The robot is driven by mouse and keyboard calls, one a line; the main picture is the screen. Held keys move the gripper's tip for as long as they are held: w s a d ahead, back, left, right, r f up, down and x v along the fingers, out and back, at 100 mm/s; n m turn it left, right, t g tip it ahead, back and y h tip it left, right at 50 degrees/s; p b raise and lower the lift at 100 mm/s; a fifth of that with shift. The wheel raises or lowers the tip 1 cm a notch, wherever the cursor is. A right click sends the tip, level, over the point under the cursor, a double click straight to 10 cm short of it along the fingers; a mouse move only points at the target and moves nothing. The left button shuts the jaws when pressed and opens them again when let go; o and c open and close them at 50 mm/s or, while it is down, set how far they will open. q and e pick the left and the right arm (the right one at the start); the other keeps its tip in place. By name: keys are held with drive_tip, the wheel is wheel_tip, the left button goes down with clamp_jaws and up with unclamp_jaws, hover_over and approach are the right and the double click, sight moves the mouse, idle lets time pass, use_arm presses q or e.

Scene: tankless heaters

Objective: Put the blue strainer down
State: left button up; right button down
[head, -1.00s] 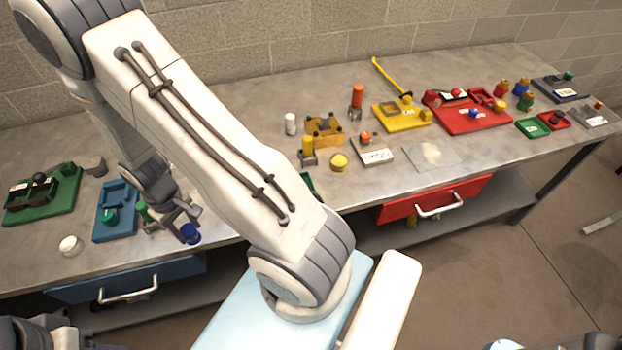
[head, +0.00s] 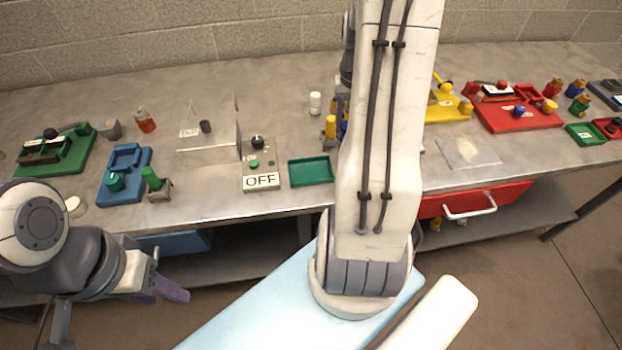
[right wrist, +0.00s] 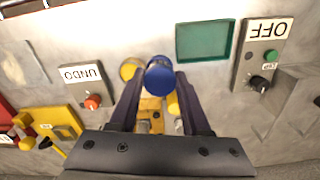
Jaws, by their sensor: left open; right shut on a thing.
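The blue strainer (right wrist: 160,76) is a blue cylinder with a round cap. In the right wrist view it sits between the fingertips of my right gripper (right wrist: 158,92), which is shut on it. Below it shows a yellow-brown block (right wrist: 150,104) on the table; I cannot tell whether the strainer touches it. In the head view my right arm hides most of the right gripper and the strainer. My left gripper (head: 168,284) is open and empty, low in front of the table's left part.
On the table are a green tray (head: 311,171), an OFF panel (head: 262,166), a clear box (head: 208,146), a blue base (head: 125,176) and a green cylinder on a stand (head: 153,182). A yellow base (head: 441,108) and a red base (head: 514,116) stand to the right.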

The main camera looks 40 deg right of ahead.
drive_tip(key=shift+s+d+r+m, duration=0.15)
drive_tip(key=shift+s+d+m, duration=0.15)
drive_tip(key=shift+s+d, duration=0.35)
drive_tip(key=shift+a, duration=0.15)
drive_tip(key=p, duration=0.3)
approach(310, 173)
wheel_tip(310, 173, down, 3)
drive_tip(key=shift+f, duration=0.45)
drive_tip(key=shift+f, duration=0.1)
drive_tip(key=shift+c, duration=1.8)
unclamp_jaws()
